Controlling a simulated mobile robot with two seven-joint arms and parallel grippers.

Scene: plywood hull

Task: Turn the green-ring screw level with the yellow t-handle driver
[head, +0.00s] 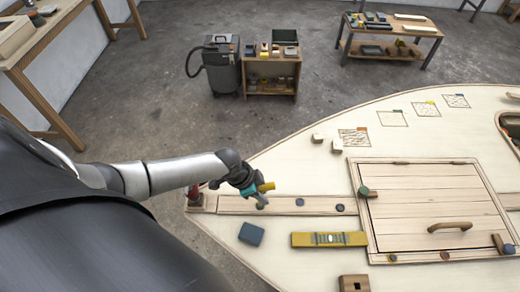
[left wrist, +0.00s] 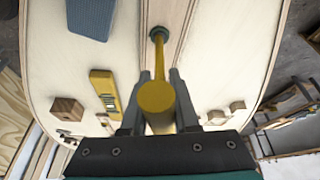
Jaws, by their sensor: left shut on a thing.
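My left gripper (head: 252,189) is shut on the yellow t-handle driver (head: 266,187), above the left part of the wooden strip on the hull. In the left wrist view the driver's round yellow handle end (left wrist: 157,97) sits between the fingers (left wrist: 158,105). Its shaft runs to the strip, where its foot meets a small greenish ring (left wrist: 158,31). The head view shows a greenish spot (head: 262,205) under the driver. The screw head is hidden, so I cannot tell if it stands level. My right gripper is not in view.
Dark screws (head: 299,202) and (head: 340,208) sit farther right on the strip (head: 320,205). A blue block (head: 251,233), a yellow spirit level (head: 305,240) and a wooden block (head: 354,284) lie nearby. A hatch (head: 425,187) with a handle is at right.

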